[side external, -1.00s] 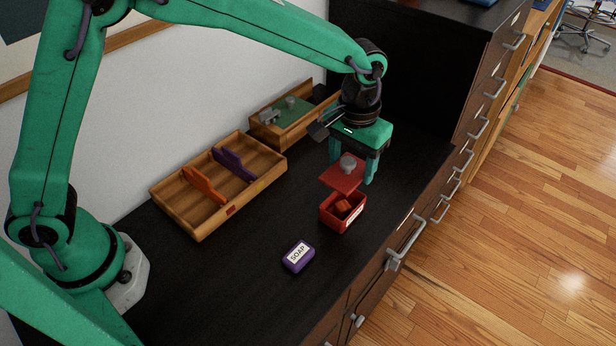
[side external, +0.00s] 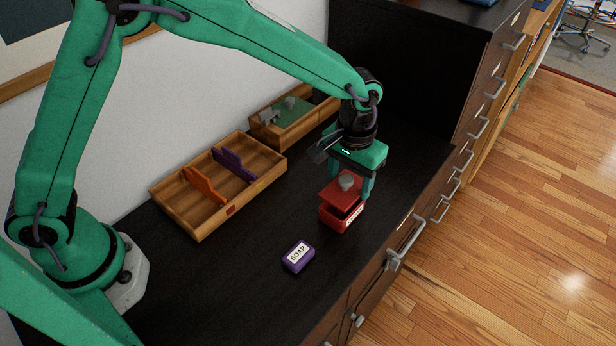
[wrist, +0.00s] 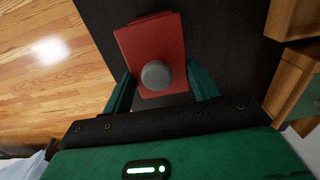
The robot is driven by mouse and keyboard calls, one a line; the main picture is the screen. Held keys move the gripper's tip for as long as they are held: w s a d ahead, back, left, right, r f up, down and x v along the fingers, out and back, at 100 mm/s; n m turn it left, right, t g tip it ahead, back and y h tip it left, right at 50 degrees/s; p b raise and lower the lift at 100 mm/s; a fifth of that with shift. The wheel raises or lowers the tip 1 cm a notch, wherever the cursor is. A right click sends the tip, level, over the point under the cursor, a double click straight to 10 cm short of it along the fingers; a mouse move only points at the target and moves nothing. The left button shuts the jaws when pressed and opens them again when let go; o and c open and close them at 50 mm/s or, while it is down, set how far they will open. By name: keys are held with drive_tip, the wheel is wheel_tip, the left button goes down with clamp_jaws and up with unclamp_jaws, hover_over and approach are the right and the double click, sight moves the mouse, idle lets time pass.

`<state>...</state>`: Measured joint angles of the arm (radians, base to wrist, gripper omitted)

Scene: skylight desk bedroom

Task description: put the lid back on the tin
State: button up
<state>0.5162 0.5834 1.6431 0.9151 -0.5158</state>
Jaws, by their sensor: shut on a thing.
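The red lid (side external: 333,194) with a grey round knob (side external: 346,182) is held between the fingers of my gripper (side external: 350,192). It is over the red tin (side external: 344,221). A dark gap shows between the lid and the tin's rim on the near right side, so the lid is not flush there. The lid hides most of the tin's opening and contents. In the wrist view, the lid (wrist: 150,42) and its knob (wrist: 155,75) lie between my two green fingers; it covers nearly all of the tin. The exact finger contact is hard to see.
A purple soap box (side external: 298,256) lies in front of the tin, to the left. A wooden divided tray (side external: 187,219) with orange and purple dividers stands at left. A wooden box (side external: 262,138) with a green panel is behind. The counter's front edge is close on the right.

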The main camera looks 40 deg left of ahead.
sight(348, 189)
drive_tip(key=shift+f, duration=0.55)
drive_tip(key=shift+f, duration=1)
idle(1.4)
drive_tip(key=o, duration=1)
drive_tip(key=shift+r, duration=0.15)
drive_tip(key=shift+r, duration=3.8)
